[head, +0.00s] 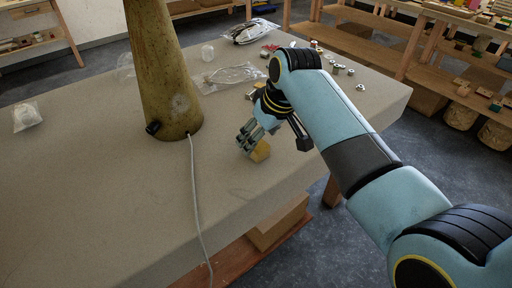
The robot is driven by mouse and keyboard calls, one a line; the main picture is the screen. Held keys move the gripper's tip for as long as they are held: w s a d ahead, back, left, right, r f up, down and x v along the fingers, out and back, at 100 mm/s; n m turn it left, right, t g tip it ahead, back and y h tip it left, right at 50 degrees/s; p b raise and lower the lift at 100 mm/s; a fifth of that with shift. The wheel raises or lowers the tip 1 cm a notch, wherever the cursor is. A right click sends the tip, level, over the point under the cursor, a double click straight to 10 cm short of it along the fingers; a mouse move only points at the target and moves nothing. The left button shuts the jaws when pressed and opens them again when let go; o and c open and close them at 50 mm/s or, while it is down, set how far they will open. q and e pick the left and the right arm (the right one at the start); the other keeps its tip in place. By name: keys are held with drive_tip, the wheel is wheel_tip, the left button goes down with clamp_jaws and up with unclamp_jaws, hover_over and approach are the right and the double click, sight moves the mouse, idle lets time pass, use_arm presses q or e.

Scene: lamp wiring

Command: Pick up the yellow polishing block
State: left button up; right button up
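The yellow polishing block (262,153) is on the grey table, to the right of the lamp base, and shows below my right gripper. My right gripper (248,141) is low over the table with its fingers at the block's left and upper side. The gripper hides part of the block. I cannot tell whether the fingers are closed on it or only beside it. My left gripper is not in view.
A tall yellowish-brown lamp base (165,75) stands on the table (90,190), with a grey cable (195,200) running over the front edge. Clear bags (232,75), a white cylinder (207,52) and small metal parts (338,68) lie farther back. The front left is clear.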

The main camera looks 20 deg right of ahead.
drive_tip(key=x, duration=0.4)
drive_tip(key=shift+w+d+f, duration=0.15)
drive_tip(key=shift+f, duration=0.05)
drive_tip(key=shift+c, duration=0.2)
drive_tip(key=c, duration=1)
drive_tip(key=shift+r, duration=0.2)
drive_tip(key=shift+r, duration=0.25)
wheel_tip(320, 180, up, 4)
drive_tip(key=shift+f, duration=0.2)
drive_tip(key=s+d+r, duration=0.6)
drive_tip(key=s, duration=0.3)
drive_tip(key=shift+s+d+r, duration=0.3)
drive_tip(key=shift+s, duration=0.1)
